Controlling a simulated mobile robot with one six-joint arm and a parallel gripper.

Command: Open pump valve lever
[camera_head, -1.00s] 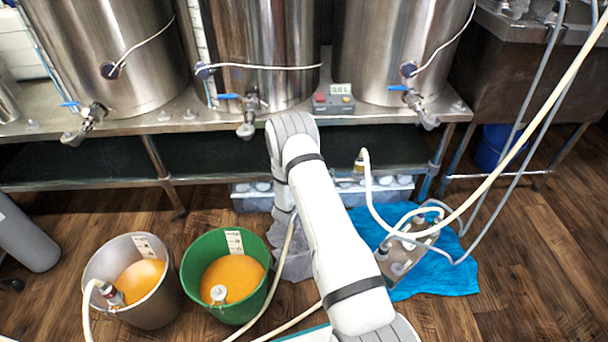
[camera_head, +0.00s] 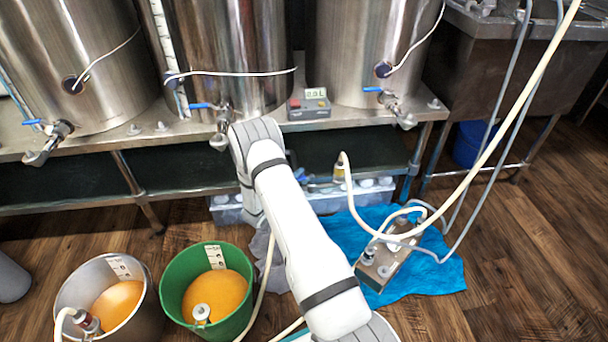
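A metal pump unit (camera_head: 384,262) with hoses attached sits tilted in the picture on a blue cloth (camera_head: 440,272) on the floor, right of my arm. I cannot make out a valve lever on it. A small blue piece (camera_head: 300,175) shows just right of my arm, in front of the shelf; I cannot tell whether it is a lever. Tank valves with blue levers are on the left tank (camera_head: 45,138), the middle tank (camera_head: 218,118) and the right tank (camera_head: 392,102). My white arm crosses the middle of the view. My gripper is hidden behind it.
A green bucket (camera_head: 174,290) and a grey bucket (camera_head: 66,296) of orange liquid stand at lower left. A pale hose (camera_head: 482,190) arcs across the right side. A clear bin (camera_head: 335,200) sits under the steel bench (camera_head: 145,208). The wooden floor at right is clear.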

